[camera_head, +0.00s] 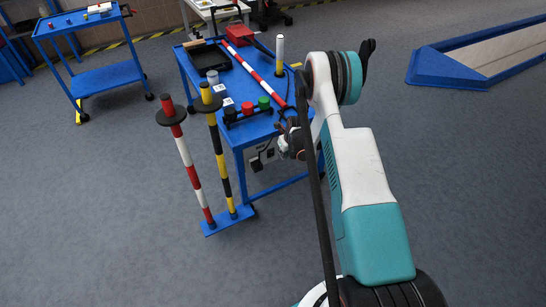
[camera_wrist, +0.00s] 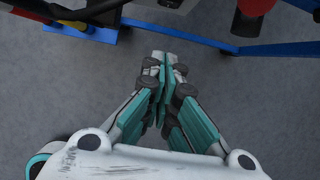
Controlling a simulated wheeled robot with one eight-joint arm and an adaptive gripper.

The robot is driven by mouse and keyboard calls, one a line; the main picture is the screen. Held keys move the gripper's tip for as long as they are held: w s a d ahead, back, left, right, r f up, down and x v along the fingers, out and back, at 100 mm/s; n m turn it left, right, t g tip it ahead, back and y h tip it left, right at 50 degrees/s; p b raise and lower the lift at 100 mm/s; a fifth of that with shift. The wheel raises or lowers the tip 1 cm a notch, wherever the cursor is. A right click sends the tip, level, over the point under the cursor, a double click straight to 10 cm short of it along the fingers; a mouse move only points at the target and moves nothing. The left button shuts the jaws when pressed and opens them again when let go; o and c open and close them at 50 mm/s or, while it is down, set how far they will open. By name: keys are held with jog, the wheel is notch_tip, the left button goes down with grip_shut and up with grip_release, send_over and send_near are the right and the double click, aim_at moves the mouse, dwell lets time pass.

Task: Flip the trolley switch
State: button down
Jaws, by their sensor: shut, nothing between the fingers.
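The blue trolley (camera_head: 238,140) stands in the middle of the head view. Under its top, on the near side, is a grey panel (camera_head: 262,153) with a black part; its switch is too small to make out. My gripper (camera_head: 286,147) is in front of the trolley's near right part, just right of the panel, partly hidden by my arm. In the wrist view my gripper (camera_wrist: 165,62) is shut and empty, pointing at the floor. Blue trolley bars (camera_wrist: 205,40) show beyond the fingertips; the panel cannot be made out there.
On the trolley are a row of coloured knobs (camera_head: 247,107), a black tray (camera_head: 209,58), a red-and-white bar (camera_head: 255,66) and a pale cylinder (camera_head: 279,55). Two striped poles (camera_head: 190,160) on a blue base stand at left. Another blue trolley (camera_head: 106,80) is farther back. Floor is clear at front left.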

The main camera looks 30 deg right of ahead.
aim_at(271, 154)
dwell(0.3)
jog(key=w+f+b, duration=0.5)
jog(key=w+f, duration=0.2)
jog(key=f, duration=0.2)
jog(key=shift+w, duration=0.3)
jog(key=shift+a+r, duration=0.1)
